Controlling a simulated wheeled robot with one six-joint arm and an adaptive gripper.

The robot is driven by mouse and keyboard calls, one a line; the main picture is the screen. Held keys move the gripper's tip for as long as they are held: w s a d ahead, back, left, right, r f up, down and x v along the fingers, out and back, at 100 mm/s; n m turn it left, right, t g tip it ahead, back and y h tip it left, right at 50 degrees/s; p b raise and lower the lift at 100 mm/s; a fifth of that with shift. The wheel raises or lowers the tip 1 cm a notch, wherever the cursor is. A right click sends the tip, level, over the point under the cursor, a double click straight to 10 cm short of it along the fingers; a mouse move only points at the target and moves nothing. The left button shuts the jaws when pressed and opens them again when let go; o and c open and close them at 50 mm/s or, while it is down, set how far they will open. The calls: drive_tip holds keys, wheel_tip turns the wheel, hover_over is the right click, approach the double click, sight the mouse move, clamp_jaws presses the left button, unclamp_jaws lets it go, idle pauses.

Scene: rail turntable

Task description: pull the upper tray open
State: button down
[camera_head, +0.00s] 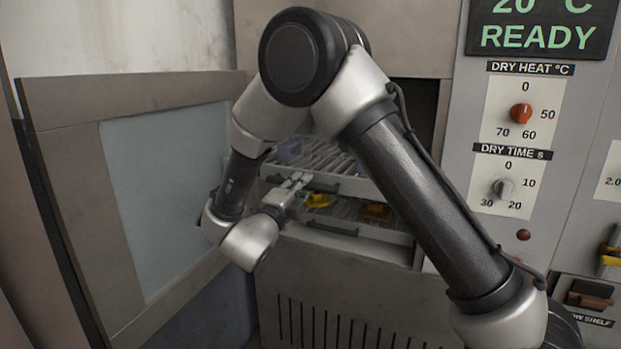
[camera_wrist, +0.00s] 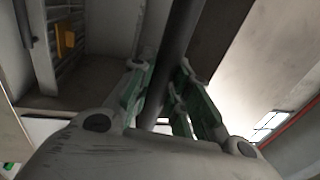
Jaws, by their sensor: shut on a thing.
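The upper tray (camera_head: 368,189) is a slatted metal rack in the dryer opening, with a dark handle on its front. A blue-grey piece (camera_head: 290,150) lies on it. My gripper (camera_head: 300,180) is at the left part of that front. In the wrist view, a dark bar (camera_wrist: 183,35), which looks like the handle, runs between the green-padded fingers of my gripper (camera_wrist: 162,75), and they are shut on it. My arm hides the tray's back and right parts in the head view.
A lower tray (camera_head: 390,234) sits just below, with a yellow piece (camera_head: 318,200) and an orange-brown piece (camera_head: 376,212) on it. The dryer door (camera_head: 75,170) stands open at the left. A control panel (camera_head: 520,140) reading READY is at the right.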

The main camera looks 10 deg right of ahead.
drive_tip(key=shift+r+v, duration=0.2)
drive_tip(key=shift+v, duration=0.8)
drive_tip(key=shift+r+v, duration=0.2)
drive_tip(key=shift+v, duration=0.85)
drive_tip(key=c, duration=1.3)
unclamp_jaws()
drive_tip(key=v, duration=1.2)
drive_tip(key=shift+a+f, duration=0.1)
